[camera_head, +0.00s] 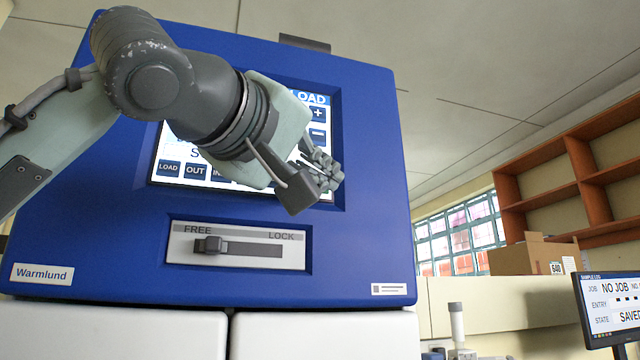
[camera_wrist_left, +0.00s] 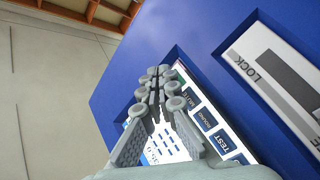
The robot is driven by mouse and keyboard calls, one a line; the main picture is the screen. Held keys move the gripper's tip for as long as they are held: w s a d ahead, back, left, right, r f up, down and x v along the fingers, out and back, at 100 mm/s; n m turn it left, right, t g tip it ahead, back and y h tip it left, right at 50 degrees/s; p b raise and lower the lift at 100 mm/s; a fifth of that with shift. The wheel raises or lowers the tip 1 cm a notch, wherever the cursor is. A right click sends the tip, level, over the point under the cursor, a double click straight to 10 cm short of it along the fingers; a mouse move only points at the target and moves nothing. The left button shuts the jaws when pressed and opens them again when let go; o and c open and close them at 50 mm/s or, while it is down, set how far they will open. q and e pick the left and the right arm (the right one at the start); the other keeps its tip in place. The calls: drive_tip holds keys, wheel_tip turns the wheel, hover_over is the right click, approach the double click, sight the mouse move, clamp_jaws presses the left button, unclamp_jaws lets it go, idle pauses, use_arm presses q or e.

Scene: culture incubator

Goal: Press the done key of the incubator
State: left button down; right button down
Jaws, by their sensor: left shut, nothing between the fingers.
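The blue incubator (camera_head: 110,240) fills the middle of the head view. Its lit touch screen (camera_head: 172,145) sits in a recess in the front panel. A row of dark keys runs along the screen's bottom, with LOAD (camera_head: 168,168) and OUT (camera_head: 195,171) readable at the left. My left gripper (camera_head: 326,170) is shut and empty, at the screen's lower right. It hides much of the screen, and I cannot make out a done key. In the left wrist view the shut fingertips (camera_wrist_left: 160,80) overlap the screen's end beside several keys, including TEST (camera_wrist_left: 223,140). I cannot tell whether they touch.
Below the screen is a FREE–LOCK slider (camera_head: 208,245) with its knob at the FREE end. At the right stand a monitor (camera_head: 608,305) showing NO JOB, a cardboard box (camera_head: 520,258) and an orange shelf (camera_head: 590,180). Space right of the incubator's upper part looks free.

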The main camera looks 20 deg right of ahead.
use_arm(q)
drive_tip(key=shift+w, duration=0.15)
idle(0.6)
drive_tip(key=shift+w, duration=0.3)
drive_tip(key=shift+w, duration=0.3)
idle(0.6)
drive_tip(key=shift+s, duration=0.1)
drive_tip(key=shift+s+b, duration=0.3)
drive_tip(key=shift+s, duration=0.35)
drive_tip(key=shift+s+b, duration=0.85)
drive_tip(key=shift+s, duration=1.65)
